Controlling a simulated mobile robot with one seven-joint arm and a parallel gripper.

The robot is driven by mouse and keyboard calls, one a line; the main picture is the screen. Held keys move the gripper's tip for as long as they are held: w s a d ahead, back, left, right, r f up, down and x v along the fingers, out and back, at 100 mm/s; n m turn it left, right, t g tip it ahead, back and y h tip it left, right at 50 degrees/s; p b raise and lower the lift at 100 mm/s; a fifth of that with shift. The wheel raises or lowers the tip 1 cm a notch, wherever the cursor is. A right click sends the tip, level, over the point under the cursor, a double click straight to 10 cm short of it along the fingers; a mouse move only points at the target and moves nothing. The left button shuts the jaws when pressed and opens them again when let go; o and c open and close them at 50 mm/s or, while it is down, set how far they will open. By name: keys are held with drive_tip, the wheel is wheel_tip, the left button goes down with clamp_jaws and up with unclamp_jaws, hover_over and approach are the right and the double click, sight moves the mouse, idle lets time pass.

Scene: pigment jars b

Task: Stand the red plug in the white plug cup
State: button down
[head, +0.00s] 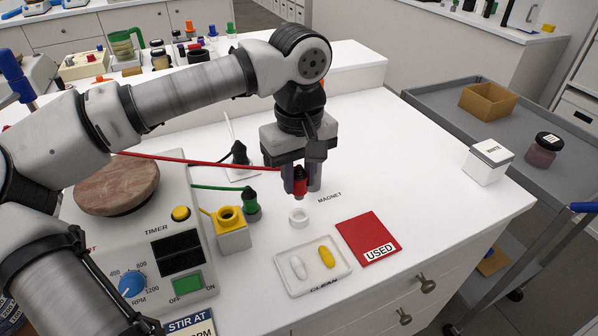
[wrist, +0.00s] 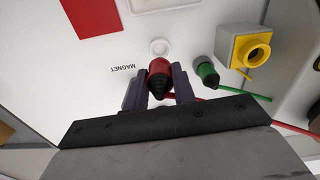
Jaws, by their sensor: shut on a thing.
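The red plug (head: 300,181) is held between the fingers of my gripper (head: 307,185), and its red cable runs off to the left. In the wrist view, the red plug (wrist: 159,72) sits between the two fingers of my gripper (wrist: 160,88). The white plug cup (head: 299,216) is a small white ring on the white bench, just in front of the plug in the head view. In the wrist view, the white plug cup (wrist: 160,47) shows just beyond the plug, partly covered by it. The plug looks upright and apart from the cup.
A green plug (head: 251,204) and a yellow socket block (head: 231,230) stand left of the cup. In front are a white tray (head: 284,283) with a white and a yellow stir bar, and a red USED mat (head: 368,237). The stirrer (head: 140,245) is further left.

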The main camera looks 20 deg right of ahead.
sight(299, 197)
drive_tip(key=shift+f+b, duration=1.1)
drive_tip(key=shift+f, duration=0.65)
drive_tip(key=shift+f+b, duration=1.35)
drive_tip(key=shift+b, duration=0.05)
idle(0.5)
drive_tip(key=c, duration=1.1)
unclamp_jaws()
wheel_tip(299, 197, up, 14)
drive_tip(key=shift+f, duration=0.1)
